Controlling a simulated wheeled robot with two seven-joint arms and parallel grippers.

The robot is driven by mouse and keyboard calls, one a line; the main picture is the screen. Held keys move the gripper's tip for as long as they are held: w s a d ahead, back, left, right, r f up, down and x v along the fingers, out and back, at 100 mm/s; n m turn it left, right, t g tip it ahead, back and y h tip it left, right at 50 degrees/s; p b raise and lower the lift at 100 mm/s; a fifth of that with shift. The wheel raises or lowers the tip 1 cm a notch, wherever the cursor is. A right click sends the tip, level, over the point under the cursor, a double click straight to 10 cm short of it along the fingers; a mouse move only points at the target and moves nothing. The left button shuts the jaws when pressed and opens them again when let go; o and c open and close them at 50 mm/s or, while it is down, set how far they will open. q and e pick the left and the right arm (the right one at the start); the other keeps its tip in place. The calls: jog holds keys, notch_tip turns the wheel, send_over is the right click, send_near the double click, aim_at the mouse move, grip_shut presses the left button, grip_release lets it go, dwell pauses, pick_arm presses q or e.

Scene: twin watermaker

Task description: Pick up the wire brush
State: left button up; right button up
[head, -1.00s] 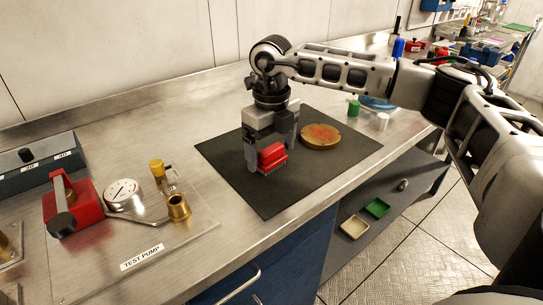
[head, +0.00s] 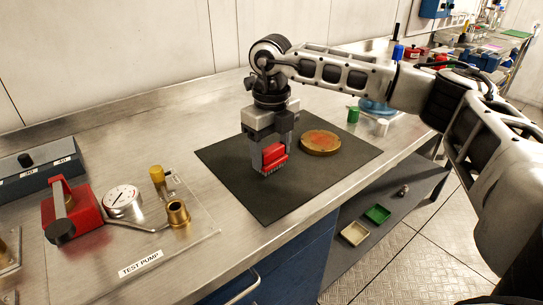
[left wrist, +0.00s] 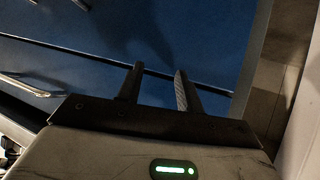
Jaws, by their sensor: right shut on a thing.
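The wire brush (head: 273,158) has a red body with bristles pointing down. It is at the dark mat (head: 240,190) on the bench in the head view. My right gripper (head: 269,163) points down and is shut on the brush, with a finger on each side of it. I cannot tell whether the bristles touch the mat. My left gripper (left wrist: 157,88) shows only in the left wrist view. Its two fingers are apart with nothing between them, in front of blue cabinet fronts.
A round brass-coloured disc (head: 320,142) with a reddish patch lies on the mat, right of the brush. The test pump plate (head: 190,240) with a gauge (head: 123,200) and red block (head: 72,212) is at left. Green (head: 353,115) and white (head: 382,127) small containers stand behind.

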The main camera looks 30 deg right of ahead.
jog(key=s+d+r+b, duration=0.1)
jog(key=s+d+r, duration=0.3)
jog(key=s+r, duration=0.7)
jog(key=shift+s+d+r, duration=0.15)
jog(key=shift+s+r, duration=0.1)
jog(key=shift+s, duration=0.95)
jog(key=shift+o, duration=0.7)
